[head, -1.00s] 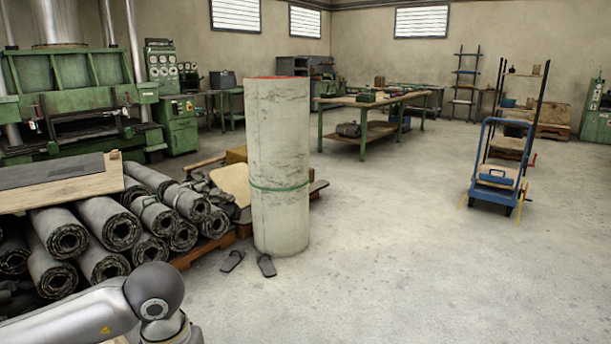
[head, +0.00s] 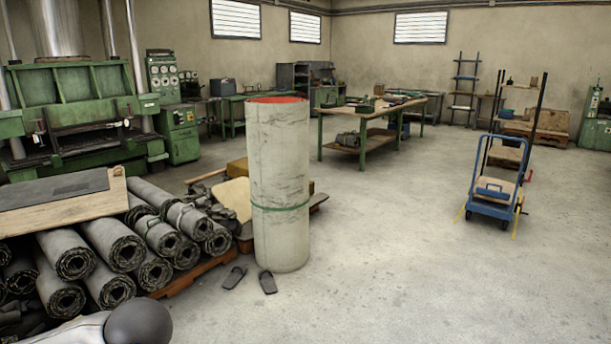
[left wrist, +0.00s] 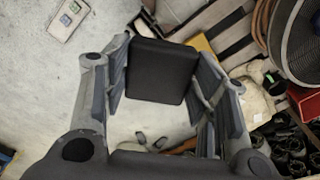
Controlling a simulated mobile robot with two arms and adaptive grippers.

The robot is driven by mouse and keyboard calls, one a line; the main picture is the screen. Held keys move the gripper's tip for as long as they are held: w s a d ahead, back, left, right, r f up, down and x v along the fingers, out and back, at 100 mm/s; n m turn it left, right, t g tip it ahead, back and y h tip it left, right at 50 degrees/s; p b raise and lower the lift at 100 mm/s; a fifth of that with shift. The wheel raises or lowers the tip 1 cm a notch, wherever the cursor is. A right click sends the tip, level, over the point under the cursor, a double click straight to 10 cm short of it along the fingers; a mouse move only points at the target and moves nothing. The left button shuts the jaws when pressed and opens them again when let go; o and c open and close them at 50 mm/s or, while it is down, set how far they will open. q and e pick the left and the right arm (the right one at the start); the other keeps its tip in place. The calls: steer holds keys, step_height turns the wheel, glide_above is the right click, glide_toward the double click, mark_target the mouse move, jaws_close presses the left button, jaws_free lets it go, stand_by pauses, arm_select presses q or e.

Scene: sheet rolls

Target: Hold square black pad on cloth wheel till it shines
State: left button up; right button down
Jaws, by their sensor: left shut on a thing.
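The square black pad (left wrist: 165,68) is in the left wrist view, between the two grey fingers of my left gripper (left wrist: 160,80). The gripper is shut on it, with one finger at each side edge and the pad's flat face toward the camera. In the head view only part of my arm shows at the bottom left; the gripper and pad are out of that picture. I cannot make out a cloth wheel for sure. A large round grey thing (left wrist: 302,45) stands at the upper right of the left wrist view, cut off by the edge. My right gripper is not in view.
Several dark sheet rolls (head: 113,245) lie stacked at left, beside a pale upright cylinder (head: 279,170) with a green band. Sandals (head: 267,282) lie at its foot. A green press (head: 70,110) stands behind. A blue cart (head: 492,200) stands right; the floor between is clear.

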arm_select(q)
steer(key=shift+s+r, duration=0.1)
steer(key=shift+r, duration=0.2)
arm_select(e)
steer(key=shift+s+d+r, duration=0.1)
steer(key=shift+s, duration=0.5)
arm_select(q)
steer(key=shift+d+r, duration=0.1)
